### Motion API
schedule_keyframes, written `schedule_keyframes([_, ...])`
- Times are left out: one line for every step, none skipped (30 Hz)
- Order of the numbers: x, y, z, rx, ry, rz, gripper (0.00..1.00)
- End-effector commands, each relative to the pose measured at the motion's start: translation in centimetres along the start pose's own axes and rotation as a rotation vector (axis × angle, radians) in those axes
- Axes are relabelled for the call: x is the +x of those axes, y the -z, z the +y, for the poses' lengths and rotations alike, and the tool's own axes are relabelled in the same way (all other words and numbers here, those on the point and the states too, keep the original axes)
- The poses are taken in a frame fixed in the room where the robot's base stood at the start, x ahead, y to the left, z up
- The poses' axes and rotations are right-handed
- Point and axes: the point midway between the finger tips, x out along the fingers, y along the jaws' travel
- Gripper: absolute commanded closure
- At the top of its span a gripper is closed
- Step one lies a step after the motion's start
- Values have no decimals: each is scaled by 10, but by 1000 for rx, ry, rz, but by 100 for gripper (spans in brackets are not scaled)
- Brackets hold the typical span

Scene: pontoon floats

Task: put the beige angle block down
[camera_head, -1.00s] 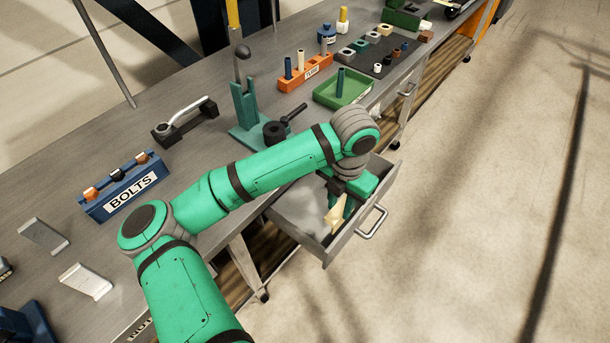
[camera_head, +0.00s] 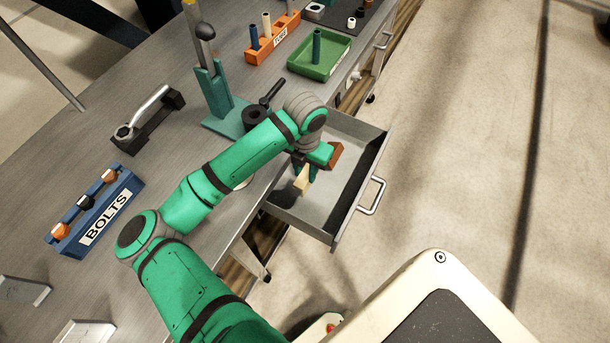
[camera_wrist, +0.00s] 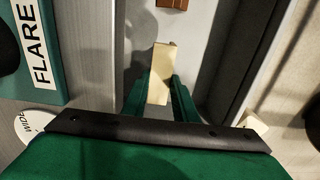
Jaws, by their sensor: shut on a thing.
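The beige angle block (camera_head: 301,183) is between the green fingers of my gripper (camera_head: 304,173), which is shut on it. In the wrist view the block (camera_wrist: 161,70) stands out past the fingertips, slightly tilted. The open grey drawer (camera_head: 351,222) lies below, and the block is over its side nearest the bench. I cannot tell whether the block touches the drawer floor. My gripper hides part of the block and drawer.
A brown block (camera_wrist: 172,4) shows in the drawer, ahead of the beige block. Much of the drawer floor is clear. The bench holds a blue BOLTS rack (camera_head: 95,211), a teal stand (camera_head: 222,112), a green tray (camera_head: 320,54) and an orange rack (camera_head: 272,42).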

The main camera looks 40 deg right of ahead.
Motion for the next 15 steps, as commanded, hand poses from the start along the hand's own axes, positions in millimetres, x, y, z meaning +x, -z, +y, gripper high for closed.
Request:
schedule_keyframes([9, 1, 0, -3, 2, 2, 100])
schedule_keyframes([14, 1, 0, -3, 3, 2, 100])
schedule_keyframes([19, 0, 0, -2, 2, 1, 100])
schedule_keyframes([22, 0, 0, -1, 1, 0, 100])
schedule_keyframes([25, 0, -1, 0, 1, 0, 100])
schedule_keyframes([27, -1, -1, 2, 1, 0, 100])
schedule_keyframes([29, -1, -1, 2, 1, 0, 100])
schedule_keyframes([31, -1, -2, 3, 1, 0, 100])
schedule_keyframes([33, -1, -2, 3, 0, 0, 100])
schedule_keyframes([35, -2, -2, 3, 0, 0, 100])
schedule_keyframes([38, -1, -2, 3, 0, 1, 100])
schedule_keyframes([42, -1, -2, 3, 1, 1, 100])
schedule_keyframes([46, -1, -3, 4, 1, 2, 100])
schedule_keyframes([50, -2, -3, 4, 1, 1, 100])
schedule_keyframes([56, -2, -3, 5, 2, 1, 100])
